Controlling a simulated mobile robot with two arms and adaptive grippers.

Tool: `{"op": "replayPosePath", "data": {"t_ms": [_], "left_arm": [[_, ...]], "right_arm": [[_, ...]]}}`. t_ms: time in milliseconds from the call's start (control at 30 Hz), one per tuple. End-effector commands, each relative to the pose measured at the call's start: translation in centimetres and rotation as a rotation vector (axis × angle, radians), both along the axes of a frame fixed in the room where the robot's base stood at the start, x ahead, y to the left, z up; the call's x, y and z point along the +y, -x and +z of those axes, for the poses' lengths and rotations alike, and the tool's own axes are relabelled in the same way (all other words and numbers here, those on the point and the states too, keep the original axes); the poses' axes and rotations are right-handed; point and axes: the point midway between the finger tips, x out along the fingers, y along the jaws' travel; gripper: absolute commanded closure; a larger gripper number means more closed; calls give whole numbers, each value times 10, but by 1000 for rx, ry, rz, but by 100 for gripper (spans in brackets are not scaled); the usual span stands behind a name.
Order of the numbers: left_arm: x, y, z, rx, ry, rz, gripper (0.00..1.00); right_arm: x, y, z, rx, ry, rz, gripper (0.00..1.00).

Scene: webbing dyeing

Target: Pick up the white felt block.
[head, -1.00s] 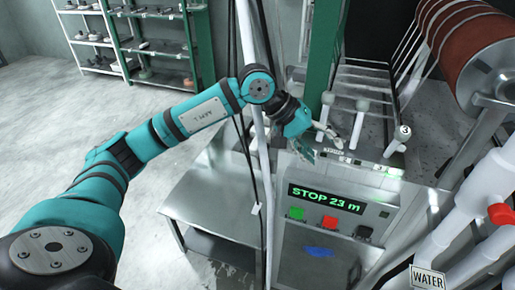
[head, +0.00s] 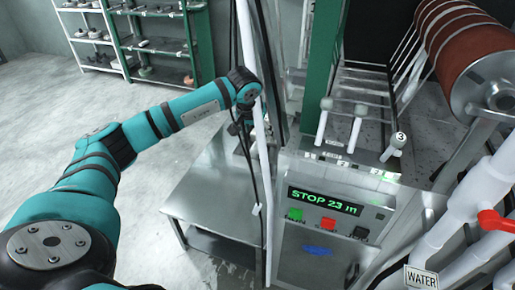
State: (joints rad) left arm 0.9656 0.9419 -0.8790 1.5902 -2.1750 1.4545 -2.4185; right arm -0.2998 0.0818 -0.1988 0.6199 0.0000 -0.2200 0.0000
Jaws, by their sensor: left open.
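I cannot make out a white felt block in the head view. My left arm comes in from the left and bends down at the wrist near a white vertical pole (head: 253,120). My left gripper (head: 243,148) is small and dark there, partly hidden by the pole and black cables, above the back of a metal table (head: 205,200). It is open, and I see nothing held in it. My right gripper is not in view.
A control panel (head: 325,212) reading "STOP 23 m" stands right of the table, with several white-handled levers (head: 357,125) above it. A red-brown roller (head: 455,40) and white pipes with a red handle (head: 494,222) are at right. Shelves (head: 150,40) stand at the back left.

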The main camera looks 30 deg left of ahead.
Motion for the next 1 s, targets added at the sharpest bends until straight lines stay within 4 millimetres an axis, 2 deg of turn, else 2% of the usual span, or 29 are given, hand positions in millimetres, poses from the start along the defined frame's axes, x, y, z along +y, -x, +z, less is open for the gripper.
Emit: {"op": "replayPosePath", "data": {"t_ms": [233, 367, 500, 800, 1000], "left_arm": [[1, -4, -16, 4, 1, 0, 40], [3, -7, -35, 6, 3, 1, 40], [4, -14, -53, 2, 3, 0, 40], [5, -16, -58, -1, 1, 0, 40], [5, -16, -58, -1, 2, -1, 67]], "right_arm": [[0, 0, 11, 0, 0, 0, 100], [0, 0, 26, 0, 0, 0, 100], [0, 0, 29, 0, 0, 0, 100], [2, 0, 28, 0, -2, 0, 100], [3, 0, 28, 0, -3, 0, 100]]}}
